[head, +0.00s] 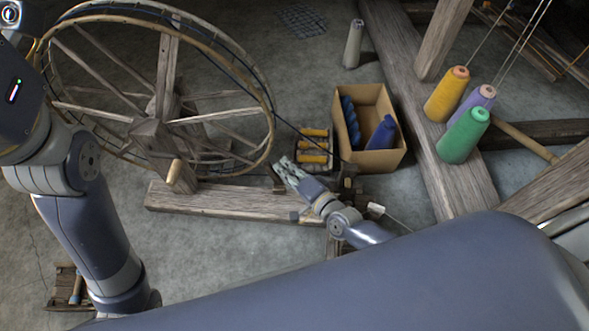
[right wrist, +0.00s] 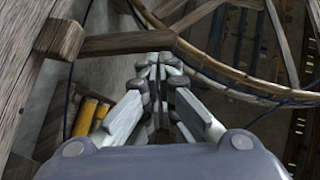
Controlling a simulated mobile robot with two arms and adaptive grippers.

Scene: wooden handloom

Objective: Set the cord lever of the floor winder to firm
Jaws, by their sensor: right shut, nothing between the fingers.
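The floor winder is a large spoked wooden wheel (head: 262,95) on a long wooden base beam (head: 235,205), left of centre in the head view. Its wheel rim (right wrist: 225,85) and a wooden bar (right wrist: 120,43) also show in the right wrist view. My right gripper (head: 284,168) is at the wheel's lower right, above the beam. In the right wrist view its fingers (right wrist: 158,68) are closed together, empty, in front of the bar; I cannot tell whether they touch it. I cannot make out the cord lever or its setting for sure. My left gripper is out of view.
A cardboard box (head: 388,160) with blue yarn stands right of the winder, near a rack of yellow bobbins (head: 314,150). Yellow (head: 446,95), purple and green (head: 463,135) cones stand on a loom beam. Dark cords hang by the wheel.

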